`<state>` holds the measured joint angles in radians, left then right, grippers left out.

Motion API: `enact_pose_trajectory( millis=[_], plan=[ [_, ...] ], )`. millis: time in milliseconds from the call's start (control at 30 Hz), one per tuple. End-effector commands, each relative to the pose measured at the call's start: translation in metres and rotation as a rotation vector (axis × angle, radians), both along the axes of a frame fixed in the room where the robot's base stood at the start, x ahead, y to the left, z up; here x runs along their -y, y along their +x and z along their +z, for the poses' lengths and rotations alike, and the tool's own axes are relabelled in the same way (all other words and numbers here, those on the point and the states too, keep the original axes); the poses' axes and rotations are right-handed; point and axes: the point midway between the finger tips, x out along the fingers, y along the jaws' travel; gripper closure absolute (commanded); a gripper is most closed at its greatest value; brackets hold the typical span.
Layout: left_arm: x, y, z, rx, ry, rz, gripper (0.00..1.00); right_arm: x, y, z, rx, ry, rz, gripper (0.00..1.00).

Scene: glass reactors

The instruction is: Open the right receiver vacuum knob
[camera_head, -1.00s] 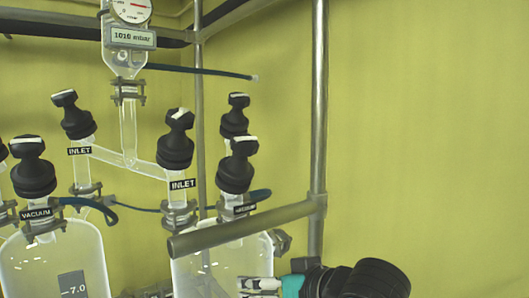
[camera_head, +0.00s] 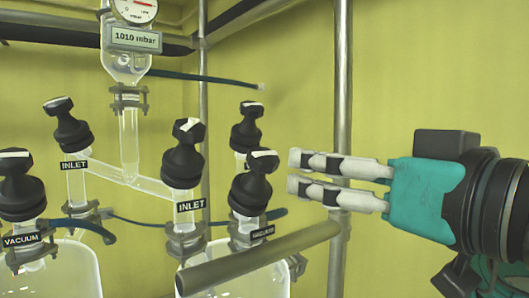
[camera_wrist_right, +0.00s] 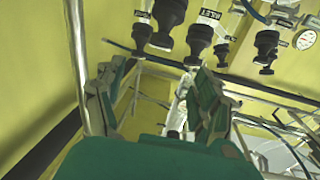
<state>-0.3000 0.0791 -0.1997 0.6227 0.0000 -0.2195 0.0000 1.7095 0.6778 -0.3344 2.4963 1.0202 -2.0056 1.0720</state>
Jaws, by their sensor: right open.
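The right receiver vacuum knob (camera_head: 250,185) is black with a white mark on top. It stands upright above a small vacuum label (camera_head: 263,233) on the right glass receiver (camera_head: 235,280), in the head view. My right gripper (camera_head: 297,172) comes in from the right with its two pale fingers level with the upper part of this knob. The fingers are open, empty and apart from the knob. In the right wrist view the gripper (camera_wrist_right: 165,75) shows its spread fingers with several black knobs beyond them; which one is the vacuum knob I cannot tell. My left gripper is out of view.
The right inlet knob (camera_head: 184,155) stands just left of the vacuum knob, and another black knob (camera_head: 247,128) stands behind it. A horizontal metal bar (camera_head: 255,260) crosses in front of the receiver. A vertical pole (camera_head: 342,90) rises behind my gripper.

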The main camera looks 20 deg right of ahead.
Motion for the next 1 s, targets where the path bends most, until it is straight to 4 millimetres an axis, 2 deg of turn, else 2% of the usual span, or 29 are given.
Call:
enact_pose_trajectory(
  millis=[133, 467, 700, 833, 1000],
  plan=[
    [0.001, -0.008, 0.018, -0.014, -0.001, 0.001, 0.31, -0.007, 0.028, 0.003, -0.011, 0.002, 0.004, 0.29],
    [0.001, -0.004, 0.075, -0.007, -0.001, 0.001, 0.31, -0.020, 0.096, 0.007, -0.011, -0.002, -0.002, 0.29],
    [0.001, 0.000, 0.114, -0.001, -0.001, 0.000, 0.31, -0.025, 0.120, 0.007, -0.006, -0.001, -0.002, 0.29],
    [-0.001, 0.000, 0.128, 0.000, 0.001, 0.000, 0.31, -0.029, 0.135, 0.006, -0.006, 0.002, -0.001, 0.29],
    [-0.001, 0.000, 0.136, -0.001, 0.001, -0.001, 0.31, -0.031, 0.146, 0.002, -0.002, 0.001, -0.001, 0.29]
  ],
)
